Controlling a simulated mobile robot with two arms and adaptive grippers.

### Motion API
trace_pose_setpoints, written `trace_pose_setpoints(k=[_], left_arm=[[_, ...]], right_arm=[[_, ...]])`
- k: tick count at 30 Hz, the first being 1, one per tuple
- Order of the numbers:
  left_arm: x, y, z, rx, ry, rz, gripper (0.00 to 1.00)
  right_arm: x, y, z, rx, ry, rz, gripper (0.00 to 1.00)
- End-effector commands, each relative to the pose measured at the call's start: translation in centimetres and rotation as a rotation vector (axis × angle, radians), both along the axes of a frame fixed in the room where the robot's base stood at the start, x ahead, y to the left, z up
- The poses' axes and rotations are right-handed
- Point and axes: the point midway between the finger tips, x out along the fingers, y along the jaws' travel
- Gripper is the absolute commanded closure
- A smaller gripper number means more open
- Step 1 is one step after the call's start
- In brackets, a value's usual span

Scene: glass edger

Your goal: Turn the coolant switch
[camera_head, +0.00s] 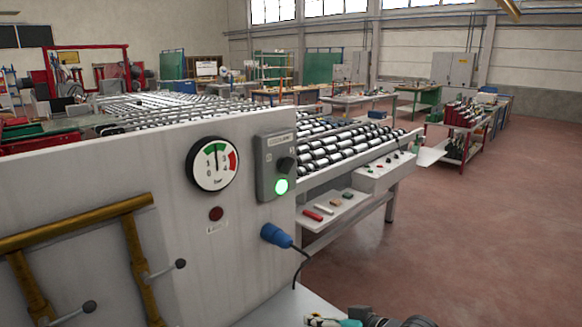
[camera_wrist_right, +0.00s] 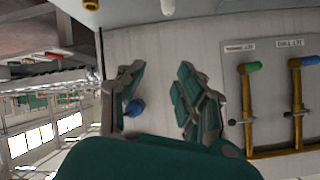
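The coolant switch is a grey box (camera_head: 277,166) labelled "COOLANT" on the upper right of the pale machine panel. I cannot make the switch out in the right wrist view. My right gripper (camera_wrist_right: 163,92) is open, with its teal fingers spread and nothing between them touching. The panel and a blue plug (camera_wrist_right: 135,108) show behind the fingers. In the head view only a part of my right arm shows at the bottom edge, well below the switch. My left gripper is not in view.
A pressure gauge (camera_head: 213,164) sits left of the switch, a dark red button (camera_head: 216,213) below it. The blue plug (camera_head: 276,235) with its cable juts out under the switch. Brass pipes (camera_head: 80,222) with levers stand at left. A roller conveyor (camera_head: 340,150) lies behind.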

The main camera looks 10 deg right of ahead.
Motion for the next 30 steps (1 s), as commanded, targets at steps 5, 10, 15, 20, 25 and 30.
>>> trace_pose_setpoints(k=[5, 10, 15, 20, 25, 30], left_arm=[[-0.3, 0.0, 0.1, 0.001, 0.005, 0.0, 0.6], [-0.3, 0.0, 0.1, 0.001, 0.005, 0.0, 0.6], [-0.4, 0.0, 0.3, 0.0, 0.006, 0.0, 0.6], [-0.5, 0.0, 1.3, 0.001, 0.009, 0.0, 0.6], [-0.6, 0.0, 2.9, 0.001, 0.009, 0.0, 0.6], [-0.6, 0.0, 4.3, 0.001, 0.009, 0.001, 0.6]], right_arm=[[7.1, -3.8, 13.7, 0.249, -0.163, -0.04, 0.65], [9.4, -6.9, 22.8, 0.432, -0.251, -0.072, 0.65], [10.0, -8.1, 26.3, 0.506, -0.283, -0.083, 0.65], [11.5, -7.2, 26.9, 0.516, -0.283, -0.083, 0.65], [14.3, -5.2, 27.1, 0.516, -0.284, -0.082, 0.65], [17.4, -3.1, 27.0, 0.512, -0.283, -0.082, 0.65]])
